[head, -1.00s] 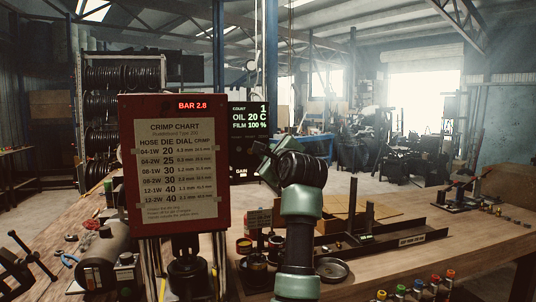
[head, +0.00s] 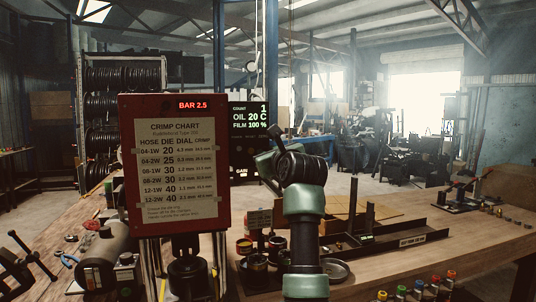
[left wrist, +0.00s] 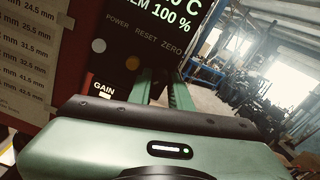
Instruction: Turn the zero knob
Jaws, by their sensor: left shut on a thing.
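The dark control panel (head: 249,120) with the lit readout stands just right of the crimp chart. In the left wrist view the panel (left wrist: 115,75) carries the labels POWER, RESET, ZERO and GAIN. My left gripper (head: 266,163) reaches to the panel's lower right. In the left wrist view its fingers (left wrist: 158,84) are shut at the spot under the ZERO label (left wrist: 171,48), around the zero knob, which they hide. My right gripper is not in view.
A red box with the crimp chart (head: 180,165) stands close left of the panel. Below are a wooden bench (head: 450,250), tins, a black dish (head: 334,270) and several coloured-cap bottles (head: 418,288). A hose rack (head: 120,120) stands behind.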

